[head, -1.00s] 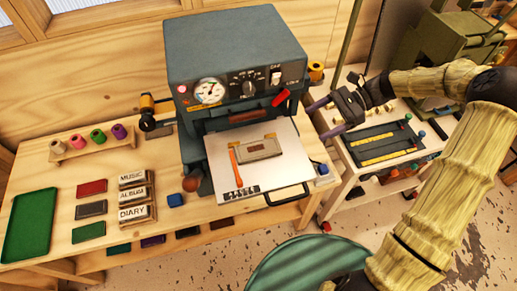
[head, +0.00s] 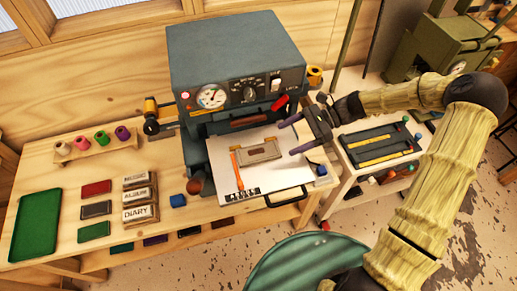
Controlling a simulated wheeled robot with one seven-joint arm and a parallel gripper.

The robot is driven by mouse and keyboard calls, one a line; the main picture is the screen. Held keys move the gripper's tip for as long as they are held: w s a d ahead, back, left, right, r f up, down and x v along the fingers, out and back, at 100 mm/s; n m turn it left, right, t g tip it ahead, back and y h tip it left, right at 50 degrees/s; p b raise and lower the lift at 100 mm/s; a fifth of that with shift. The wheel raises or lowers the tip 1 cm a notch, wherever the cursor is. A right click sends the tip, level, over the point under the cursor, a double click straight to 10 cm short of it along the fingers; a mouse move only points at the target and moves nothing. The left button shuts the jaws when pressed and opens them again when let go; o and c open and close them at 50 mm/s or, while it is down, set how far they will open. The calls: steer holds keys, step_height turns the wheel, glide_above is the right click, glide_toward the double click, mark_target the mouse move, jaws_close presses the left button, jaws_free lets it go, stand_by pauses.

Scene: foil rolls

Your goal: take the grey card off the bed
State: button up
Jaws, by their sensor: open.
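An orange-handled tool (head: 237,163) lies at the left of the card on the bed. My gripper (head: 286,138) is open and empty. It reaches in from the right over the right side of the bed, its two purple fingers pointing left toward the card. A gap shows between the fingers and the card in this view; their height above the bed is hard to tell.
Lettered blocks (head: 138,195), coloured cards (head: 95,209) and a green tray (head: 36,224) lie on the wooden bench at left. Foil spools (head: 101,138) stand behind them. A side table (head: 378,148) with a dark tray is at right. A black handle (head: 287,197) fronts the bed.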

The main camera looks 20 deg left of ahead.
mark_target(260, 152)
steer(key=p+x, duration=0.1)
steer(key=x, duration=0.1)
steer(key=shift+s+a, duration=0.25)
steer(key=shift+a, duration=0.1)
steer(key=shift+s+a+f, duration=0.15)
steer(key=shift+a+f, duration=0.15)
steer(key=shift+f, duration=0.05)
steer(key=shift+s+a+p, duration=0.3)
steer(key=shift+a+p, duration=0.15)
steer(key=shift+p, duration=0.15)
steer(key=p+x, duration=0.2)
steer(key=x, duration=0.1)
steer(key=shift+a+f, duration=0.1)
steer(key=shift+s+a+f, duration=0.25)
steer(key=shift+a+f, duration=0.1)
steer(key=shift+c, duration=0.2)
steer(key=c, duration=1)
